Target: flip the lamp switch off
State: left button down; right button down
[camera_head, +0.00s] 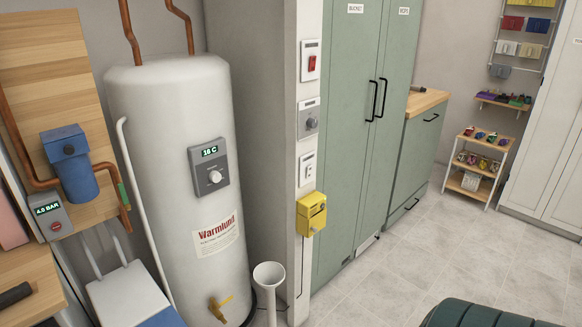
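Several controls sit in a column on the narrow end of a white wall. At the top is a white plate with a red rocker switch (312,63). Below it is a grey plate with a round dial (308,118). Under that is a small white switch plate (307,169). A yellow box (311,214) hangs lowest. The labels are too small to read, so I cannot tell which one is the lamp switch or its position. No lamp is recognisable. Neither of my grippers is in view.
Green cabinets (345,130) stand right of the wall. A dark green ribbed object (480,314) is at the bottom edge. Tiled floor (430,250) is open at right.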

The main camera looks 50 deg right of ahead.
aim_at(308, 170)
jog(key=z, duration=1.6)
